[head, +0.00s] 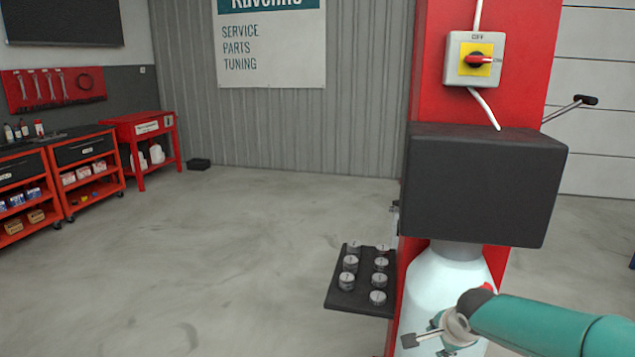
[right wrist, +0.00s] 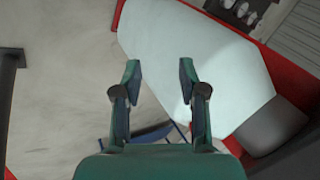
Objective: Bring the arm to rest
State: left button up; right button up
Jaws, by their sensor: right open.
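My right arm comes in from the lower right in the head view, and its gripper (head: 424,340) is in front of the lower part of a pale white-blue bottle-shaped body (head: 450,280). In the right wrist view the two fingers of my right gripper (right wrist: 160,82) stand apart with nothing between them. The pale body (right wrist: 190,50) lies beyond the fingers there; I cannot tell whether they touch it. My left gripper is not in view.
A red column (head: 430,60) carries a dark box (head: 485,185) and a grey switch box (head: 452,60) with a red handle. A dark shelf (head: 338,298) with several small metal weights juts out left of the column. Red carts (head: 97,150) stand far left. The floor between is clear.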

jog(key=s+a+f+n+g+y, duration=0.15)
jog(key=s+a+f, duration=0.25)
jog(key=s+f, duration=0.5)
jog(key=s+a+f+n+g+y, duration=0.1)
jog(key=s+a+f+n+g, duration=0.3)
jog(key=f, duration=0.9)
jog(key=s+a+f+n+y, duration=0.1)
jog(key=s+a+f+n, duration=0.1)
jog(key=s, duration=0.7)
jog(key=s+a+f+n+y, duration=0.1)
jog(key=s+a+f+n, duration=0.2)
jog(key=s, duration=0.6)
notch_tip(320, 180, down, 3)
jog(key=n, duration=0.3)
jog(key=shift+s+a+r, duration=0.2)
jog(key=shift+s, duration=0.2)
